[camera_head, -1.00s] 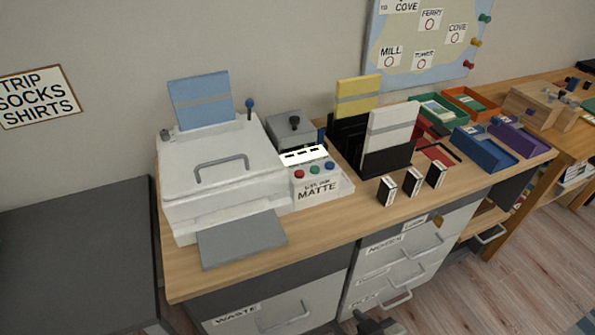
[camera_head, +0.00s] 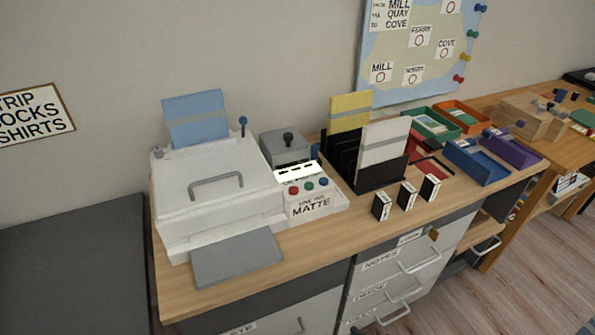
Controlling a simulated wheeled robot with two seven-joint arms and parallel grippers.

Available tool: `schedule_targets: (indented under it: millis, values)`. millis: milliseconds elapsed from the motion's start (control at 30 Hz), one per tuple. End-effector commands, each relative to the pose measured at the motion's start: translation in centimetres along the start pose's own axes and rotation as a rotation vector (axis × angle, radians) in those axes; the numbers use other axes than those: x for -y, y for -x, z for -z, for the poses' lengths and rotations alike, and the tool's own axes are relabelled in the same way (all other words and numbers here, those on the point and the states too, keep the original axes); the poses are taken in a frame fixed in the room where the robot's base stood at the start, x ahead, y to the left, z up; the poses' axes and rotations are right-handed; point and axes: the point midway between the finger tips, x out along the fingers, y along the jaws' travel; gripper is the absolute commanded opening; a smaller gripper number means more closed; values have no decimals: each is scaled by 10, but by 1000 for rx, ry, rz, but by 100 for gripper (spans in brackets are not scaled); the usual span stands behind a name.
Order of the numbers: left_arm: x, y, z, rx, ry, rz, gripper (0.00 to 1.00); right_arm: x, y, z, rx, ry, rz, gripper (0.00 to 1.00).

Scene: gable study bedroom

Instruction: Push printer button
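A white printer (camera_head: 210,205) with a grey lid handle stands on the left of the wooden desk. Blue paper (camera_head: 195,118) rises from its back and a grey tray (camera_head: 237,259) sticks out in front. To its right is a white panel labelled MATTE (camera_head: 316,203). The panel carries a red button (camera_head: 294,190), a green button (camera_head: 309,185) and a blue button (camera_head: 323,182). A blue-knobbed lever (camera_head: 243,122) stands at the printer's back right corner. Neither of my grippers is in view.
A grey box with a black knob (camera_head: 286,146) stands behind the panel. Three small black-and-white boxes (camera_head: 406,195) stand near the desk's front edge, before a black file rack (camera_head: 381,172). Trays (camera_head: 476,162) lie at the right. A dark surface (camera_head: 70,255) is at the left.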

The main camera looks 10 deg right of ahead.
Motion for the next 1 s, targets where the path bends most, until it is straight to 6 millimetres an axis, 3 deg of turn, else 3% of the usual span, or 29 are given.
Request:
schedule_targets:
  millis: [400, 433, 567, 1000]
  values:
    - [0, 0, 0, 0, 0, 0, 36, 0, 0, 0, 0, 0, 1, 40]
    - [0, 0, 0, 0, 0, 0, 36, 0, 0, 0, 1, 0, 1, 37]
    - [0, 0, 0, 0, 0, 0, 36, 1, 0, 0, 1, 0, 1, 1]
    - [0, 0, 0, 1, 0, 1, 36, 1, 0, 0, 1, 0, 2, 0]
